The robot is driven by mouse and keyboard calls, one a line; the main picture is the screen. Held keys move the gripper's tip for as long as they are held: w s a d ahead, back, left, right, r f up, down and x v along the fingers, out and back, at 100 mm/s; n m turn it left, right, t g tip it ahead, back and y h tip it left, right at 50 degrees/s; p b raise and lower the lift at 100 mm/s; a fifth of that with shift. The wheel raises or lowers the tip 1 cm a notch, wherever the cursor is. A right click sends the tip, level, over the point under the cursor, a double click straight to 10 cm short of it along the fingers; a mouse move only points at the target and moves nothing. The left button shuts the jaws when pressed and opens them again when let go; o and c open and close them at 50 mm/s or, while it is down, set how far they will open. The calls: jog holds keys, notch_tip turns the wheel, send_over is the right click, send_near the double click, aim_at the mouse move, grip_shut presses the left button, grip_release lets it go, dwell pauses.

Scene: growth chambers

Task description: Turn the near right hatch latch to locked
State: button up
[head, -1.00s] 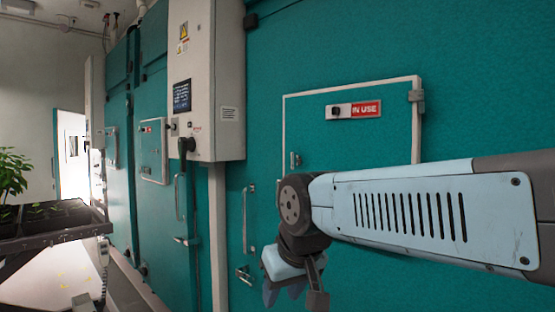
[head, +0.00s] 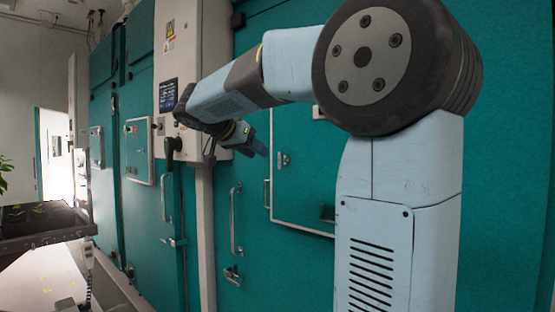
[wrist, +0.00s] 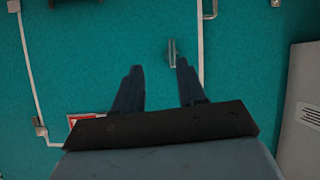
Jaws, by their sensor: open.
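The near right hatch (head: 302,200) is a teal panel in a white frame, partly hidden behind my arm in the head view. Its latch (head: 283,159) is a small metal piece near the hatch's left edge. In the wrist view the latch (wrist: 172,52) is a short bar roughly parallel to the nearby white frame edge, close to the tip of the right finger. My gripper (wrist: 158,66) is open and empty, its dark fingers pointing at the hatch face. In the head view my gripper (head: 258,148) is just left of the latch. I cannot tell whether it touches.
A grey control cabinet (head: 206,60) stands close left of the hatch. A door handle (head: 234,222) and a lower door fitting (head: 232,275) stick out nearby. A red sign (wrist: 84,119) is on the hatch. A plant tray (head: 45,220) is at far left.

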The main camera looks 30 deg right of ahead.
aim_at(279, 158)
jog(key=shift+m+h, duration=0.6)
jog(key=shift+m, duration=0.2)
jog(key=w+d+f, duration=0.1)
jog(key=w+d, duration=0.1)
jog(key=d, duration=0.1)
jog(key=w+d+f, duration=0.1)
jog(key=w+d, duration=0.1)
jog(key=d, duration=0.2)
jog(key=w+d, duration=0.3)
jog(key=d, duration=0.1)
jog(key=shift+d+f, duration=0.25)
jog(key=shift+f, duration=0.15)
grip_shut()
